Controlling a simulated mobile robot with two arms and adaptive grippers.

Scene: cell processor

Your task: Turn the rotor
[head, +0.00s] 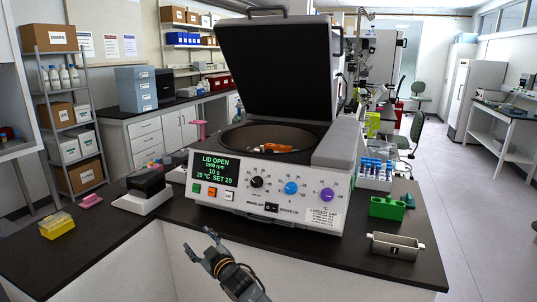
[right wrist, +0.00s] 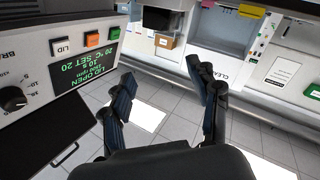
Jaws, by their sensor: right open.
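The centrifuge (head: 270,190) stands on the black bench with its dark lid (head: 275,70) raised. Its green display (head: 218,170) reads LID OPEN. The rotor shows only in part inside the round bowl (head: 240,137), as an orange piece (head: 272,148); the front rim hides the rest. My right gripper (head: 198,242) is open and empty, in front of the bench and below the centrifuge's front panel, apart from it. In the right wrist view its two fingers (right wrist: 165,80) are spread with nothing between them, beside the display panel (right wrist: 85,62). My left gripper is not in view.
A black block on a white base (head: 148,195), a yellow box (head: 57,224) and pink items stand left of the centrifuge. A blue-capped tube rack (head: 375,175), a green block (head: 387,208) and a metal bucket (head: 396,246) stand right. Floor is clear at far right.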

